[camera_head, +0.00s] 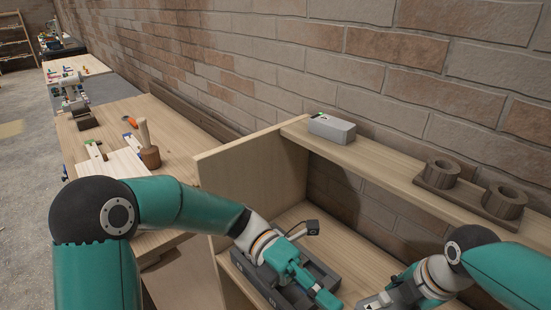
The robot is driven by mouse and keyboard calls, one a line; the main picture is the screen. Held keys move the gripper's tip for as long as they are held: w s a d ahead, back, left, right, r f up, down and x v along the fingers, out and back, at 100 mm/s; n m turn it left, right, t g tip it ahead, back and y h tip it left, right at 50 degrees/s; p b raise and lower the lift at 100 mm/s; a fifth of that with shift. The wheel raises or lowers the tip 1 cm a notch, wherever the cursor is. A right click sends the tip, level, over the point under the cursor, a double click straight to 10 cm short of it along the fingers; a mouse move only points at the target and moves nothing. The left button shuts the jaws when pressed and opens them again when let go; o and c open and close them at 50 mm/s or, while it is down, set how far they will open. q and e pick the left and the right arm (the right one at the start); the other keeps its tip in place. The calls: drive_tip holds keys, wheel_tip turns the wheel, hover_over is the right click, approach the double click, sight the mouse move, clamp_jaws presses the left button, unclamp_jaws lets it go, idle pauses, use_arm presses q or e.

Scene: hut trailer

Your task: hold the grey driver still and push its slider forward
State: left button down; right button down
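My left arm reaches over the lower shelf (367,263). Its gripper (290,270) is low over a dark grey tray-like holder (248,277). Teal parts cover the gripper area, and whether they are gripper or tool cannot be told. A small dark grey block (312,227) on a light stem shows just behind. No grey driver or slider can be clearly made out; the wrist and teal parts may hide it. My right gripper (372,301) is at the lower right, apart from the left one, pointing left over the shelf. Its finger opening is too small to tell.
A light grey box (332,128) with a green mark sits on the upper shelf (385,165). A dark two-ring holder (470,187) stands at its right. A wooden side panel (247,180) separates the bench (110,115), which carries a wooden mallet (148,148).

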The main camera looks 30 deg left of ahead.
use_arm(q)
drive_tip(key=s+d+r+m+g+y, duration=0.15)
drive_tip(key=d+r+m+y, duration=0.25)
drive_tip(key=d+m+y, duration=0.4)
drive_tip(key=w+a+r+m+t+y, duration=0.1)
drive_tip(key=w+r+m+t+y, duration=0.15)
drive_tip(key=w+m, duration=0.25)
drive_tip(key=w+a+r+t, duration=0.1)
drive_tip(key=w+a+t, duration=0.3)
drive_tip(key=a, duration=0.5)
drive_tip(key=w+a+r+n+t, duration=0.1)
drive_tip(key=w+a+t, duration=0.3)
drive_tip(key=a, duration=0.5)
drive_tip(key=w+a+r+t+y, duration=0.1)
drive_tip(key=w+a+t, duration=0.3)
drive_tip(key=a, duration=0.5)
drive_tip(key=w, duration=0.2)
drive_tip(key=shift+w+r+n, duration=0.4)
use_arm(e)
drive_tip(key=shift+c, duration=1.5)
unclamp_jaws()
drive_tip(key=shift+r, duration=0.1)
